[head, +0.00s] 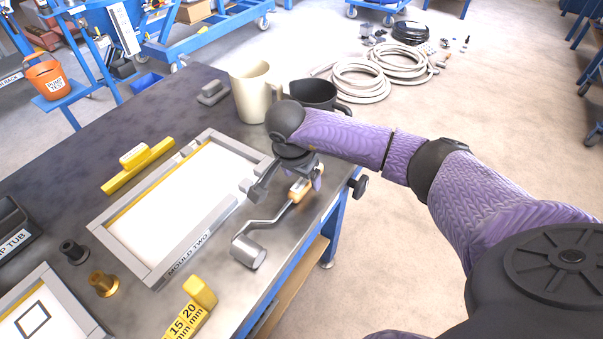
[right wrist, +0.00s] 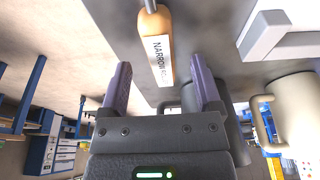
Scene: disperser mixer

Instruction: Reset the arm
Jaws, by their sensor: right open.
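My right gripper (head: 287,187) is open over the right part of the dark table, near its edge. A narrow roller with a grey metal drum (head: 248,252), a bent metal rod and an orange handle (head: 299,190) lies on the table below it. In the right wrist view the labelled handle (right wrist: 157,45) shows in the gap between the two spread fingers, touching neither. The label starts "NARROW"; its end is hard to read. The gripper (right wrist: 160,78) holds nothing. My left gripper is not in view.
A grey frame marked "MOULD TWO" (head: 203,238) lies left of the roller. A cream jug (head: 252,92) and a black jug (head: 318,95) stand behind my right wrist. Yellow thickness blocks (head: 199,291) lie at the front. Floor is open right of the table.

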